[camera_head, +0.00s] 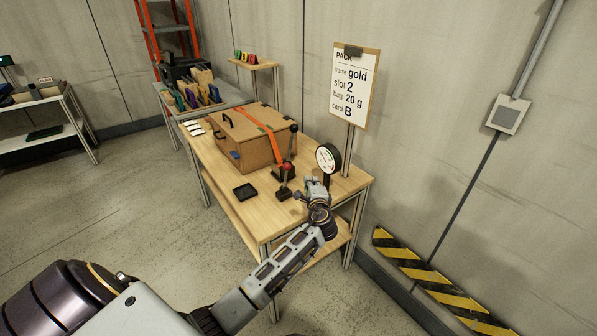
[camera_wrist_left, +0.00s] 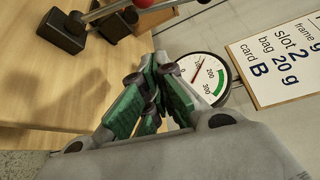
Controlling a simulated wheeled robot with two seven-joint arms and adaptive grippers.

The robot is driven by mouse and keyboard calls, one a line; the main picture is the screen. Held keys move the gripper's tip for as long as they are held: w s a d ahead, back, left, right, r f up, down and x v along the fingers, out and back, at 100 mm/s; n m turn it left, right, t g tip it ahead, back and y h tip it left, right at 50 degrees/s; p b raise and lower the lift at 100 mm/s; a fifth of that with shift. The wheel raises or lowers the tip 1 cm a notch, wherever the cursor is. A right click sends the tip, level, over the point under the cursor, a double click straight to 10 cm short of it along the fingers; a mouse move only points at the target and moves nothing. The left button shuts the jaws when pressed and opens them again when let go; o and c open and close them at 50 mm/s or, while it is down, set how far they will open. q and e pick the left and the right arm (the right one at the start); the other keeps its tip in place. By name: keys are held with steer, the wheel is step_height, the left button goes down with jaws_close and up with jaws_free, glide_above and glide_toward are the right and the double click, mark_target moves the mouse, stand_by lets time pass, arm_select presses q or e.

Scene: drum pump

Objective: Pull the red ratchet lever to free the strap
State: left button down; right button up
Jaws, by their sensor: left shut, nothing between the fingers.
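A wooden box (camera_head: 245,140) sits on the table with an orange strap (camera_head: 262,133) running over its lid and down its front. Beside the strap's lower end is a lever with a red knob (camera_head: 287,168); part of something red (camera_wrist_left: 147,3) shows at the top edge of the left wrist view. A dark base (camera_wrist_left: 62,30) with a thin rod lies near it there. My left gripper (camera_head: 316,183) is shut and empty, right of the red lever and apart from it. Its green finger pads (camera_wrist_left: 152,105) meet in the wrist view. My right gripper is not in view.
A round gauge (camera_head: 327,157) stands close behind my left gripper. A PACK sign (camera_head: 354,86) stands on a post at the table's back. A small black tray (camera_head: 245,191) lies at the front left. A taller dark-knobbed lever (camera_head: 293,140) rises beside the box.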

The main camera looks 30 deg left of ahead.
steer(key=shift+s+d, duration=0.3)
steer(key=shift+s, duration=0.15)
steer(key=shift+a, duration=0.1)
